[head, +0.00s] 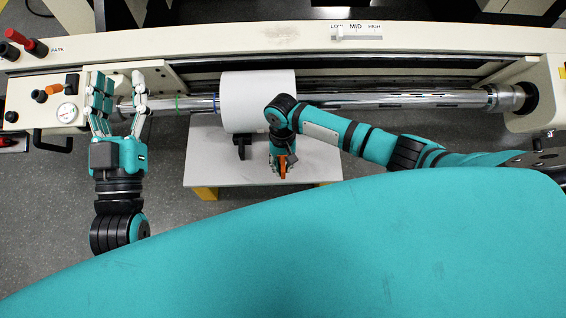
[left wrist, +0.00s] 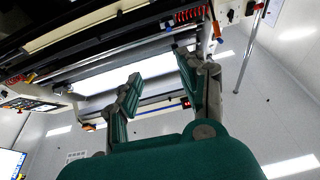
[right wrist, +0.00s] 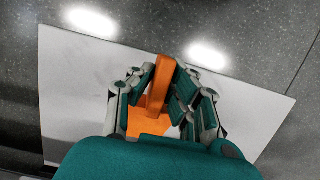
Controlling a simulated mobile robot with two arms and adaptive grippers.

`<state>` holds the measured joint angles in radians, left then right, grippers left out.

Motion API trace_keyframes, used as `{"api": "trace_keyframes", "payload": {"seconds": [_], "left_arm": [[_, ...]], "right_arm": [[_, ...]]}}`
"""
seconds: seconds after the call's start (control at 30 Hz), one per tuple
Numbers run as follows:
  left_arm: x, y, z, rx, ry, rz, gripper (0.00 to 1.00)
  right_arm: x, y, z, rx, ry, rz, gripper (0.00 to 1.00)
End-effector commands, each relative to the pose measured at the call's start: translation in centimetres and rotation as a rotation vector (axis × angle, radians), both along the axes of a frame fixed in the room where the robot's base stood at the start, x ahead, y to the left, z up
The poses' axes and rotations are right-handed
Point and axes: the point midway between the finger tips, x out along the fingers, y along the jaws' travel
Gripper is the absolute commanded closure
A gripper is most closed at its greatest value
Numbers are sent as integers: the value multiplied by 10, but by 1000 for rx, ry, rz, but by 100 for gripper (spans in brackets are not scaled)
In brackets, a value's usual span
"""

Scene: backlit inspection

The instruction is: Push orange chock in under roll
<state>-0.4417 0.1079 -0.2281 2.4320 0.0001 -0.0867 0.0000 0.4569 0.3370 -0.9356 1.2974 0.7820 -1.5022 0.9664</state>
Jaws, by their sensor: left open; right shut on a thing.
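The white roll (head: 258,88) sits around a chrome shaft (head: 390,101), over the far edge of a low white table (head: 225,176). My right gripper (head: 282,160) is shut on the orange chock (head: 283,167), on the near side of the roll. In the right wrist view the chock's upright part (right wrist: 158,92) is between the fingers and its wider orange foot (right wrist: 145,124) is partly hidden by the hand. I cannot tell whether it touches the roll. My left gripper (head: 118,104) is open near the shaft's left end; its spread fingers (left wrist: 158,92) show empty in the left wrist view.
A black block (head: 242,150) stands at the roll's near side, left of my right gripper. The table's left part is bare. A long cream beam (head: 230,40) runs behind the shaft.

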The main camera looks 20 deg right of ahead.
Motion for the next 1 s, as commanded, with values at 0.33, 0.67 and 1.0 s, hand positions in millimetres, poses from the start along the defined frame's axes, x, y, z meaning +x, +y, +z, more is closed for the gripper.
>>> {"api": "trace_keyframes", "payload": {"seconds": [0.33, 0.67, 1.0], "left_arm": [[-14, -1, 30, -54, -194, -12, 59], [-36, 1, 59, -113, -399, -23, 59], [-48, 2, 70, -138, -481, -27, 59]], "right_arm": [[0, 0, -23, 1, 1, -1, 100], [0, 1, -40, 1, 0, -1, 100], [0, 0, -46, 1, 0, -1, 100]]}}
